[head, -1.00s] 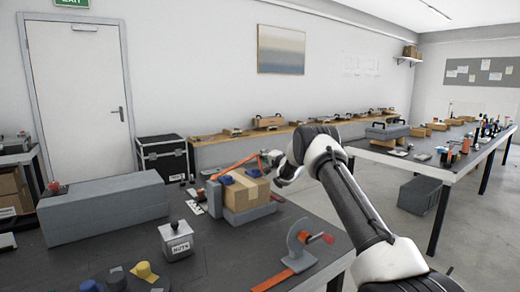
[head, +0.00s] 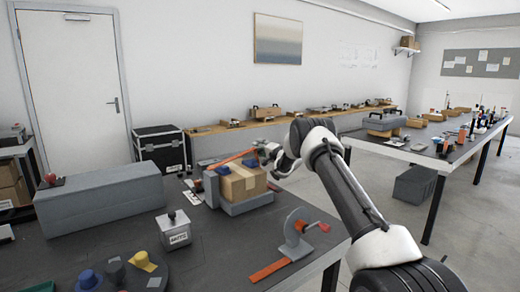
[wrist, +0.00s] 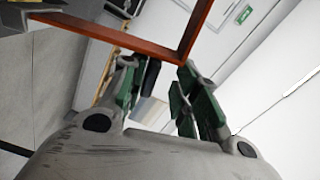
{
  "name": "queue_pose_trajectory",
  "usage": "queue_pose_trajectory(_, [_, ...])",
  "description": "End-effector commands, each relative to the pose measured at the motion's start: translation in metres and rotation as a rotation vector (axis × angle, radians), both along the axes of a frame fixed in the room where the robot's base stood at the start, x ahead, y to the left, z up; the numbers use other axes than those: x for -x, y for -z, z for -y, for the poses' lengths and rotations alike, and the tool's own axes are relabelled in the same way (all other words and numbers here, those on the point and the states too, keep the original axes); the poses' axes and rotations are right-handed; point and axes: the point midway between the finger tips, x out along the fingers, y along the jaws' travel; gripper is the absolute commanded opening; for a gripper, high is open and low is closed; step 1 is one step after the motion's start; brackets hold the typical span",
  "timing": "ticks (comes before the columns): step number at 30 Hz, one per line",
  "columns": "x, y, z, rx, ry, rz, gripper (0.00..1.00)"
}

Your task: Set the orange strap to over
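The orange strap (head: 232,158) is a thin, stiff-looking bar in the head view. It slants up to the right above a cardboard box (head: 238,187) with blue corner pieces (head: 248,163), seated in a grey cradle (head: 248,206). My gripper (head: 268,152) is at the strap's raised right end, above the box's back right side. In the wrist view the strap (wrist: 130,40) crosses just beyond the fingertips and bends at a corner. My gripper's green-padded fingers (wrist: 160,75) stand apart with a gap between them. I cannot tell whether they touch the strap.
A long grey block (head: 100,205) lies left of the cradle. A labelled grey box with a knob (head: 174,230) and several coloured knobs (head: 88,279) stand in front.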

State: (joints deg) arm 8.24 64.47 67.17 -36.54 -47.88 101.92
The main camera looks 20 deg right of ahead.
Motion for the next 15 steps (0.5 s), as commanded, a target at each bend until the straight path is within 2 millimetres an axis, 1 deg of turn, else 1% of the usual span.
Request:
queue_pose_trajectory(4, [0.004,-0.001,0.001,0.000,0.000,0.000,0.30])
queue_pose_trajectory(7, [0.014,-0.001,0.005,-0.001,0.000,-0.001,0.30])
queue_pose_trajectory(11, [0.040,-0.001,0.014,-0.002,0.001,-0.001,0.30])
queue_pose_trajectory(15, [0.071,-0.001,0.024,-0.001,0.002,-0.001,0.30])
